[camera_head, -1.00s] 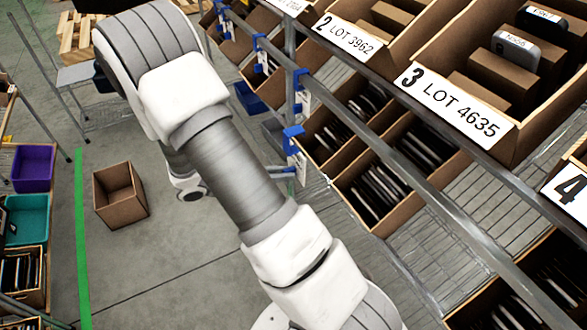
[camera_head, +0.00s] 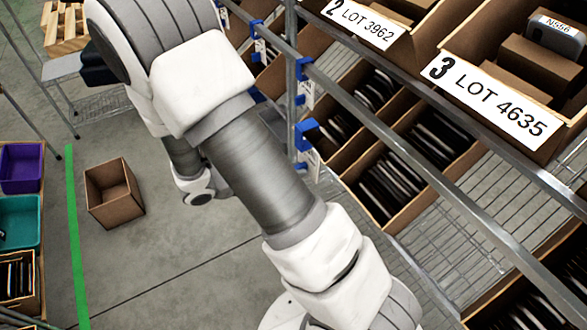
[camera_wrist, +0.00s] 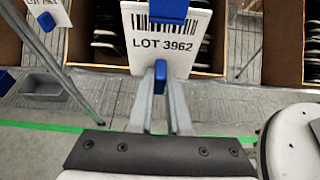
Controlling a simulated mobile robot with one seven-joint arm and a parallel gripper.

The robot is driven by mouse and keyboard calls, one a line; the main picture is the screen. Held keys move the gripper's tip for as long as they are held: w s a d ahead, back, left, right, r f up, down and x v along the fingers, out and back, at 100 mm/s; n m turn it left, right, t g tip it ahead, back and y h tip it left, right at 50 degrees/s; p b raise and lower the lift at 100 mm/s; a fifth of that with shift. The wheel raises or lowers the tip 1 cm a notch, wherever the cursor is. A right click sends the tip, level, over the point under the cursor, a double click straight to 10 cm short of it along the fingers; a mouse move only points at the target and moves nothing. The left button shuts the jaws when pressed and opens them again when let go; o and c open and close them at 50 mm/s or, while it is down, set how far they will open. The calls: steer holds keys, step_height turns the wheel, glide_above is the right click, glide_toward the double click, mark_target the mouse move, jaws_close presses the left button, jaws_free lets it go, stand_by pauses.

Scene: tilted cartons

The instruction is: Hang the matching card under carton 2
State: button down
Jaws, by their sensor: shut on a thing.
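Carton 2 shows in the head view by its label "2 LOT 3962" (camera_head: 361,22), at the top on the upper shelf. In the wrist view, a white card (camera_wrist: 145,48) with a barcode reads LOT 3962. A blue clip (camera_wrist: 168,10) overlaps its top; I cannot tell whether the card is seated in it. My gripper (camera_wrist: 160,82) is shut on the card's blue tab at its lower edge. The card is upright and faces the wrist camera. In the head view my arm largely hides the gripper.
Carton 3, labelled "3 LOT 4635" (camera_head: 490,100), is beside carton 2. Other blue clips (camera_head: 306,70) with cards line the metal rail. Lower cartons (camera_head: 350,183) hold dark flat items. An empty open box (camera_head: 114,205) is on the floor near a green line.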

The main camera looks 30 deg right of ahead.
steer(key=w+d+f+b, duration=0.1)
steer(key=d+b, duration=0.3)
steer(key=d, duration=1.1)
steer(key=shift+d+f, duration=0.3)
stand_by(2.1)
steer(key=shift+w, duration=0.1)
steer(key=c, duration=0.8)
jaws_free()
steer(key=shift+a, duration=0.1)
